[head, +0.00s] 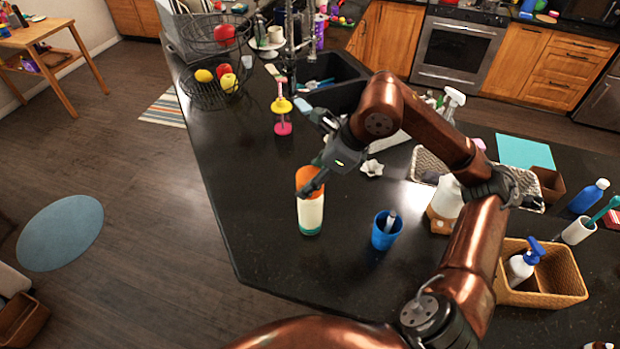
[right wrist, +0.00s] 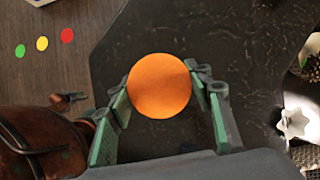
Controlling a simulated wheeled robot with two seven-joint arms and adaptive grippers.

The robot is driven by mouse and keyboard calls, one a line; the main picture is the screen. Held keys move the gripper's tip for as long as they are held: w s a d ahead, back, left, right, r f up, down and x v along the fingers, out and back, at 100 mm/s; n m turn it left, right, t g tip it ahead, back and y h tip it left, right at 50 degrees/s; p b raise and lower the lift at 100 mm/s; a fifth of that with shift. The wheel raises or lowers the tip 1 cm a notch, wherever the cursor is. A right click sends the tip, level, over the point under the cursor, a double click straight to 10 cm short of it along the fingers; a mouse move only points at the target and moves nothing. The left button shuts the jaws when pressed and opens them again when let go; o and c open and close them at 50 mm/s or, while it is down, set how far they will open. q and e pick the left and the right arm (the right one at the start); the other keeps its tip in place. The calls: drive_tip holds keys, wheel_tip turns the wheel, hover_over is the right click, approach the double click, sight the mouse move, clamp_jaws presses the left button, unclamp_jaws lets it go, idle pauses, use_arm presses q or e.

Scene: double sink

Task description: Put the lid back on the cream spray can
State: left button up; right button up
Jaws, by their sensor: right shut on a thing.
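The cream spray can (head: 311,215) stands upright on the dark counter near its left edge, with a teal band at its base. The orange lid (head: 306,177) is at the can's top, in line with it; I cannot tell whether it is fully seated. My right gripper (head: 312,186) reaches in from the upper right and is shut on the lid. In the right wrist view the lid's round orange top (right wrist: 159,85) lies between the two green-padded fingers, and the can's body is hidden beneath it. My left gripper is not in view.
A blue cup (head: 386,232) stands right of the can. A small white star-shaped thing (head: 371,168) lies behind it. A pink-and-yellow stand (head: 282,115), the sink (head: 330,70) and wire fruit baskets (head: 205,95) are farther back. The counter left of the can is clear.

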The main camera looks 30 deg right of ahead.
idle(0.4)
drive_tip(key=o, duration=0.9)
drive_tip(key=shift+o, duration=0.6)
drive_tip(key=o, duration=0.3)
drive_tip(key=shift+o, duration=0.2)
drive_tip(key=shift+r, duration=0.15)
drive_tip(key=shift+r+p, duration=2.4)
drive_tip(key=shift+r, duration=0.95)
drive_tip(key=shift+c, duration=0.3)
